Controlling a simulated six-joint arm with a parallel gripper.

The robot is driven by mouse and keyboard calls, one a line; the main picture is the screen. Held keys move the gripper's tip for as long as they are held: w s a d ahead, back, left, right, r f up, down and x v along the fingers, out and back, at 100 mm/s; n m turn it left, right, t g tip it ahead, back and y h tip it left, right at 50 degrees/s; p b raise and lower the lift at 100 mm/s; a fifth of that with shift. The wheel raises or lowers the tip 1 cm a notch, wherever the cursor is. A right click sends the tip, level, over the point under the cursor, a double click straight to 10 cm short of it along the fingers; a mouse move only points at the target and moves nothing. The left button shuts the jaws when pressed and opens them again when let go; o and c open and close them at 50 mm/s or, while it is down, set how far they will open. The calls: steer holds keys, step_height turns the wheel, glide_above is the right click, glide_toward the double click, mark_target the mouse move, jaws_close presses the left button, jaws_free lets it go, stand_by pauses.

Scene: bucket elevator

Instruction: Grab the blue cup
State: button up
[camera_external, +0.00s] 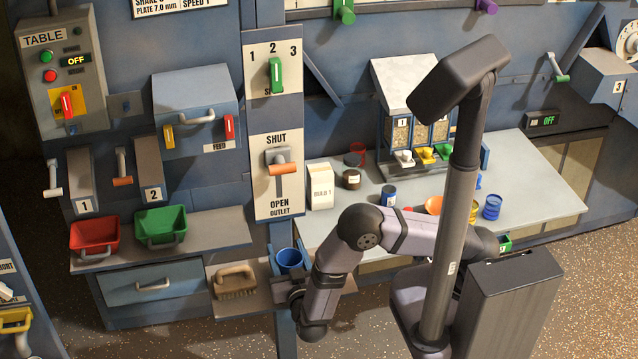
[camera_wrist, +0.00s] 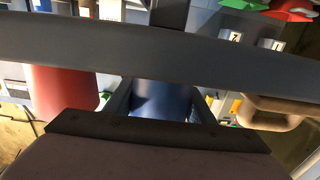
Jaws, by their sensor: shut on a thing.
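The blue cup (camera_external: 289,257) stands upright at the post below the SHUT/OPEN outlet panel, beside the shelf with the brush. My gripper (camera_external: 288,268) is shut on it, with a finger on each side. In the wrist view, the blue cup (camera_wrist: 162,98) sits between the two fingers of my gripper (camera_wrist: 162,108). A dark bar across the wrist view hides part of the cup. I cannot tell whether its base rests on anything.
A brush (camera_external: 236,280) lies on the shelf left of the cup. Red (camera_external: 93,237) and green (camera_external: 162,227) bins stand on a ledge farther left. The table (camera_external: 545,180) to the right holds a white box (camera_external: 320,185), jars and cups. The post rises close behind my gripper.

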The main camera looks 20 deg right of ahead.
steer(key=shift+r, duration=0.15)
steer(key=shift+r+b, duration=0.6)
steer(key=shift+r, duration=4.25)
